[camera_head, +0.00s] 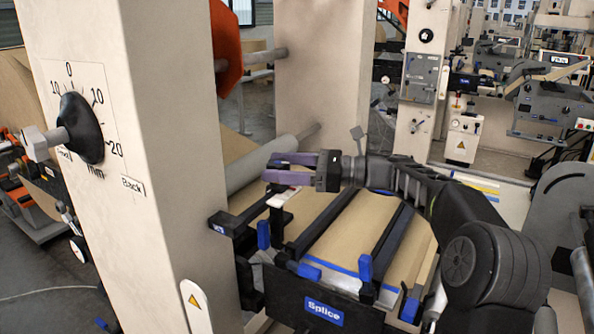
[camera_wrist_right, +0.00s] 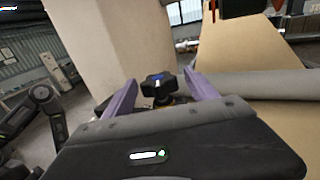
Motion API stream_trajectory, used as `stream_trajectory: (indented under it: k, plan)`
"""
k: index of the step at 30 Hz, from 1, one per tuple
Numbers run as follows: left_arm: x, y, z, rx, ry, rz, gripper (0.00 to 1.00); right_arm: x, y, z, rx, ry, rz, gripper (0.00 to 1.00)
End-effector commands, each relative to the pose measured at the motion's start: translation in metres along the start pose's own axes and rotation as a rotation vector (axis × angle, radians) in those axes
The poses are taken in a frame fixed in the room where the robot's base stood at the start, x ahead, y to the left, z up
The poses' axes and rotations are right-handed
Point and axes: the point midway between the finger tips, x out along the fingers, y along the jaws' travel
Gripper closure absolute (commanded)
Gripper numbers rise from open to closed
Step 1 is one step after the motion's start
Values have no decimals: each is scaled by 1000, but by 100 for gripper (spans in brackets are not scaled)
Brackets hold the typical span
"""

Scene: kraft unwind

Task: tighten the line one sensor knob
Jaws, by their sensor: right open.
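My right gripper (camera_head: 266,168) reaches in from the right above the splice table, its two purple fingers pointing left and apart. In the right wrist view the open fingers (camera_wrist_right: 160,77) stand on either side of a black lobed knob (camera_wrist_right: 157,90) with a blue top. The knob lies ahead between the fingers, and I see no clear contact. I cannot read a line label on it. In the head view I cannot make this knob out clearly near the fingertips. My left gripper is not in view.
A cream post (camera_head: 150,210) with a black dial knob (camera_head: 83,128) stands at the left. The splice table (camera_head: 322,312) with dark bars and blue clamps lies below my gripper. A grey roller (camera_head: 262,160) runs behind the fingers. Brown kraft web fills the right of the wrist view.

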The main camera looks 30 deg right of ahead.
Motion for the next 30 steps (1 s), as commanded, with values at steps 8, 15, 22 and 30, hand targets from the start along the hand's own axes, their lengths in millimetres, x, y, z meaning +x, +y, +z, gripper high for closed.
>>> stream_trajectory:
  k: [8, 15, 22, 30]
  plan:
    - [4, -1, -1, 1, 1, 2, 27, -35, -2, -2, 4, 0, -3, 33]
    - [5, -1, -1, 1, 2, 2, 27, -47, -1, -2, 3, 1, -2, 33]
    - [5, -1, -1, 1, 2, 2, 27, -49, 0, -1, 1, 1, 0, 33]
    - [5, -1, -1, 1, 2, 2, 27, -49, 0, -1, 1, 1, 0, 33]
